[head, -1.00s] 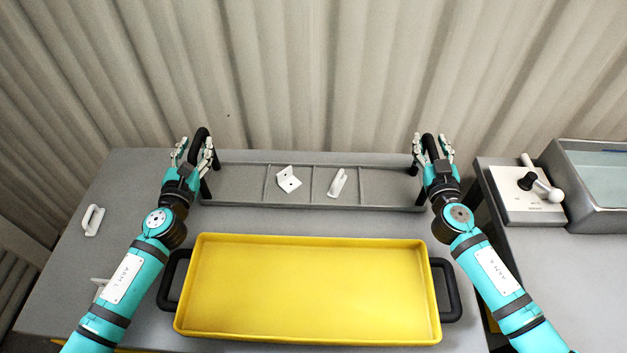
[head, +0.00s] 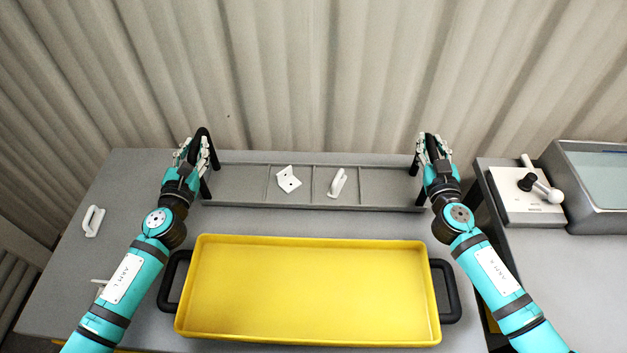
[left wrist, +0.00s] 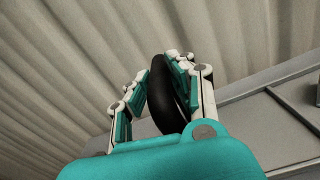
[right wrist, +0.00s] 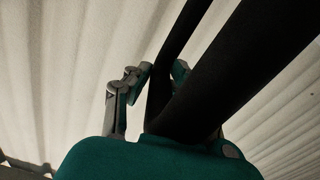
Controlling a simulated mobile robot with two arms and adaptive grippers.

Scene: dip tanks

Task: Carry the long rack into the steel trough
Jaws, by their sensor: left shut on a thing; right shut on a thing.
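The long rack (head: 240,186) is a grey, shallow, divided tray with an upright black handle at each end. It appears to rest on the table behind the yellow tray. My left gripper (head: 193,150) is shut on its left handle, which shows between the fingers in the left wrist view (left wrist: 160,106). My right gripper (head: 433,148) is shut on its right handle; the black bar fills much of the right wrist view (right wrist: 240,65). A white angle bracket (head: 288,178) and a white hook-like part (head: 337,183) lie in the rack. The steel trough (head: 592,215) stands at the right, partly cut off, with pale liquid inside.
A yellow tray (head: 310,290) with black side handles fills the table's front. A white panel with a lever (head: 540,192) sits left of the trough on a separate right-hand bench. A white handle-like part (head: 93,221) lies at the table's left. A curtain hangs behind.

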